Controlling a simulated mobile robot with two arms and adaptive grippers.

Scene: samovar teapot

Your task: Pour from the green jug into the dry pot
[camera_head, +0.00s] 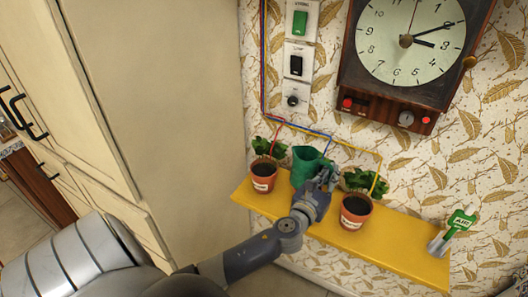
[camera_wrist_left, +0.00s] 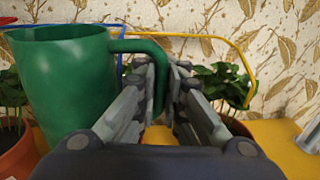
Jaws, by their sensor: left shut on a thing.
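The green jug (camera_head: 306,163) is over the yellow shelf between two plant pots. In the left wrist view the jug (camera_wrist_left: 62,85) stands roughly upright, with its handle (camera_wrist_left: 150,47) toward the fingers. My left gripper (camera_head: 325,178) is shut on that handle; its fingers (camera_wrist_left: 165,80) show on both sides of it. The left plant pot (camera_head: 263,177) and the right plant pot (camera_head: 355,211) are terracotta, each with dark soil, a leafy plant and a small label. I cannot read the labels, nor tell which pot is dry. My right gripper is not in view.
The yellow shelf (camera_head: 400,243) runs along the patterned wall. Colored wires lead from the pots up to wall switches (camera_head: 297,65). A clock (camera_head: 410,42) hangs above. A tall cream cabinet (camera_head: 150,90) stands left.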

